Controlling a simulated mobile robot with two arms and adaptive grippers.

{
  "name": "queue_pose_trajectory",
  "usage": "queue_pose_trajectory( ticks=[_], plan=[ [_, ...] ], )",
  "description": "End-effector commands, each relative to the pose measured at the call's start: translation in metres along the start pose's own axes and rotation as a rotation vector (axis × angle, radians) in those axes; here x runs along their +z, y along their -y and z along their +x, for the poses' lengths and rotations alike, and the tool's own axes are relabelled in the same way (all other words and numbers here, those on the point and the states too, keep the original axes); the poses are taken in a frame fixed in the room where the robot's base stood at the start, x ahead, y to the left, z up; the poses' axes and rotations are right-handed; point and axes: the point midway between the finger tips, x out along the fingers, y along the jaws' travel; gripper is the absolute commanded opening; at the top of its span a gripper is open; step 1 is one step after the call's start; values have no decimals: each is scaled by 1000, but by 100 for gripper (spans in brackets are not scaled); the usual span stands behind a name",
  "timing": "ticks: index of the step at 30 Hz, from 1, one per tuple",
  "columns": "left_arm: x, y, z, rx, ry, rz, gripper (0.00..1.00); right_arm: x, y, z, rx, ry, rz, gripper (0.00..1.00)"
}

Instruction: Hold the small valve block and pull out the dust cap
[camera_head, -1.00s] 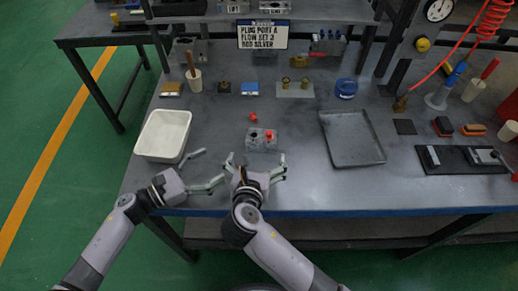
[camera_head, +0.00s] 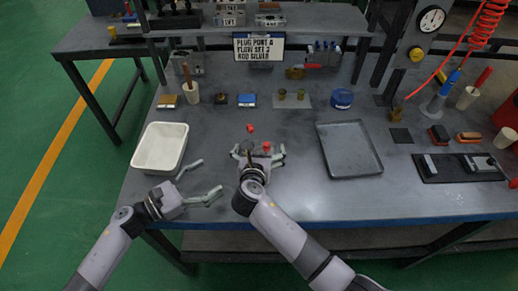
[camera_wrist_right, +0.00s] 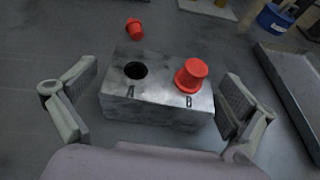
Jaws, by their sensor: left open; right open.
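The small valve block (camera_wrist_right: 158,98) is a grey metal box in the right wrist view, with two ports marked A and B. Port A is an open dark hole. A red dust cap (camera_wrist_right: 191,75) sits in port B. My right gripper (camera_wrist_right: 160,112) is open, with one finger on each side of the block; I cannot tell whether they touch it. In the head view my right gripper (camera_head: 260,153) largely hides the block, and the cap (camera_head: 266,146) shows above it. My left gripper (camera_head: 207,181) is open and empty, to the left near the table's front edge.
A loose red cap (camera_head: 250,128) lies on the table behind the block; it also shows in the right wrist view (camera_wrist_right: 135,29). A white bin (camera_head: 160,149) stands left and a grey tray (camera_head: 348,149) right. A sign (camera_head: 259,46) hangs at the back.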

Motion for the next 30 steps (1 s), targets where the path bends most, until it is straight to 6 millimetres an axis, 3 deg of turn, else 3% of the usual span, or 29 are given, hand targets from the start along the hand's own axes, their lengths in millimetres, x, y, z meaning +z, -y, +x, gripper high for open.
queue_pose_trajectory(
  ticks=[2,30],
  plan=[
    [0,0,0,0,0,0,80,0,0,0,0,0,0,99],
    [0,0,0,0,0,0,80,0,0,0,0,-1,0,37]
  ],
)
